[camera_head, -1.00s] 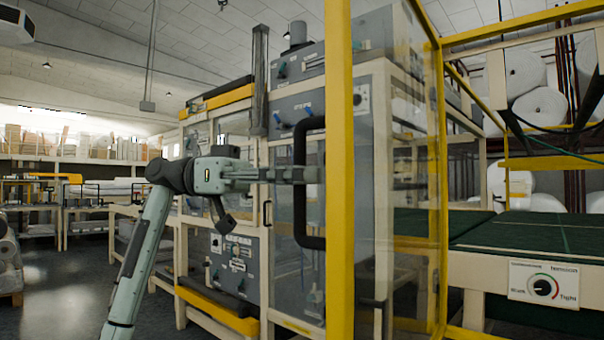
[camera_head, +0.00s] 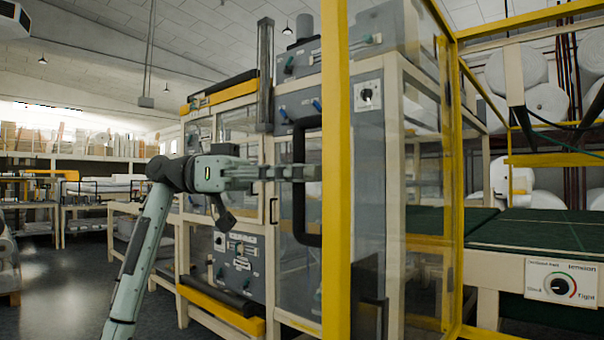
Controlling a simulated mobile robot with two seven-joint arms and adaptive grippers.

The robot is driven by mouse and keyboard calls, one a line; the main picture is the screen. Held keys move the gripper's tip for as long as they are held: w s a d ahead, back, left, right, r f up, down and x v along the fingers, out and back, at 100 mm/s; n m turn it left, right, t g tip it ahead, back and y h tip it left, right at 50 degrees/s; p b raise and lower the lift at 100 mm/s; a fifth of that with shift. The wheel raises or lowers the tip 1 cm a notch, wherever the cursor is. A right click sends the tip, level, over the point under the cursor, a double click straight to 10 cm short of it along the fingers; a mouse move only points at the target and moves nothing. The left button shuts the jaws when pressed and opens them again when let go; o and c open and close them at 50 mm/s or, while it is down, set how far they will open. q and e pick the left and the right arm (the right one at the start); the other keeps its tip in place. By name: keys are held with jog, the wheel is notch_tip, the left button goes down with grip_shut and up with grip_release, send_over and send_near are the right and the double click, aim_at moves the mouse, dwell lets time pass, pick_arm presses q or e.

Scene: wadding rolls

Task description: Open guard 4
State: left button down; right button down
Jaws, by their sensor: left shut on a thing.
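A clear guard door (camera_head: 395,215) with a yellow frame (camera_head: 336,110) stands in front of me, right of centre. It carries a black vertical bar handle (camera_head: 299,215) on its left edge. My left gripper (camera_head: 305,173) comes in from the left at the height of the handle's upper half and is shut on the handle. Its fingertips overlap the handle bar. No number shows on the guard that I can read. My right gripper is not in view.
A grey and cream machine (camera_head: 240,250) with knobs and panels stands behind the handle. A green conveyor bed (camera_head: 540,230) and a tension dial panel (camera_head: 562,283) are at the right. White rolls (camera_head: 541,105) lie on racks behind. Open floor (camera_head: 60,290) shows at the left.

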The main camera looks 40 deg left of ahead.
pick_arm(q)
jog(key=shift+s+f, duration=0.1)
jog(key=c, duration=1.6)
grip_release()
jog(key=shift+o, duration=0.5)
jog(key=shift+a, duration=0.25)
jog(key=v, duration=1.1)
jog(key=shift+s+a, duration=0.2)
jog(key=shift+a, duration=0.05)
